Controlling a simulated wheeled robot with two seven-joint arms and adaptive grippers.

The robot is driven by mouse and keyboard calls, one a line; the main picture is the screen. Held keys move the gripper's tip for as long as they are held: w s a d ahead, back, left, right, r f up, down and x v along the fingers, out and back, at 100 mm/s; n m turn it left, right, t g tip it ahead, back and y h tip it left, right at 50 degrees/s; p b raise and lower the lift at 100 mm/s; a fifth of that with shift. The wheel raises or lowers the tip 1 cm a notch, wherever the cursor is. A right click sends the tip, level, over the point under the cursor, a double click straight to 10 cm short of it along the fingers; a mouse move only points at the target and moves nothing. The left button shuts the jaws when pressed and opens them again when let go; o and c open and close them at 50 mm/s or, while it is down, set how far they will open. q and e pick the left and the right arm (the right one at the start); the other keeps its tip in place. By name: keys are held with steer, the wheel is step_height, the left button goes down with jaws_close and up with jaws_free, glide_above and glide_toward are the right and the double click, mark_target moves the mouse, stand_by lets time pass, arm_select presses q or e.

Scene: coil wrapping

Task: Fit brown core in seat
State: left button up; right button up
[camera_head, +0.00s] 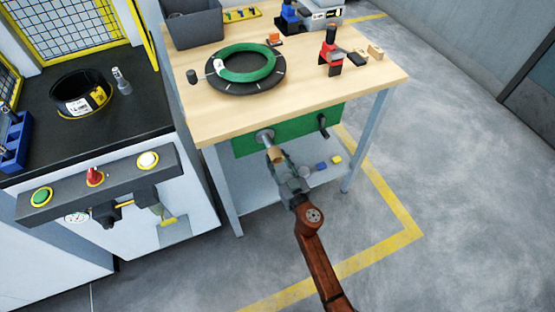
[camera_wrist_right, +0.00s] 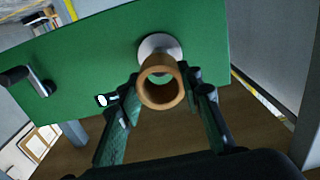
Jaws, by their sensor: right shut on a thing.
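The brown core (camera_head: 276,155) is a short hollow tube. It is held in front of the green panel under the wooden table's front edge. My right gripper (camera_head: 277,158) is shut on it, one finger on each side. In the right wrist view the core (camera_wrist_right: 160,64) points its open end at the camera. Its far end overlaps the pale round seat (camera_wrist_right: 155,41) on the green panel, which also shows in the head view (camera_head: 263,136). I cannot tell how far the core is inside the seat. My left gripper is not in view.
A black crank handle (camera_head: 322,125) sticks out of the green panel (camera_head: 296,127) right of the seat. A green coil (camera_head: 247,62) lies on a dark disc on the table (camera_head: 215,121). A shelf with small blocks lies below. A control station stands left.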

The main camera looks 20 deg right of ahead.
mark_target(270, 145)
stand_by(0.8)
steer(key=shift+w+a+b, duration=0.1)
steer(key=shift+w+b, duration=0.6)
steer(key=shift+w, duration=2.95)
steer(key=o, duration=1.2)
steer(key=s, duration=1.2)
steer(key=shift+d, duration=0.2)
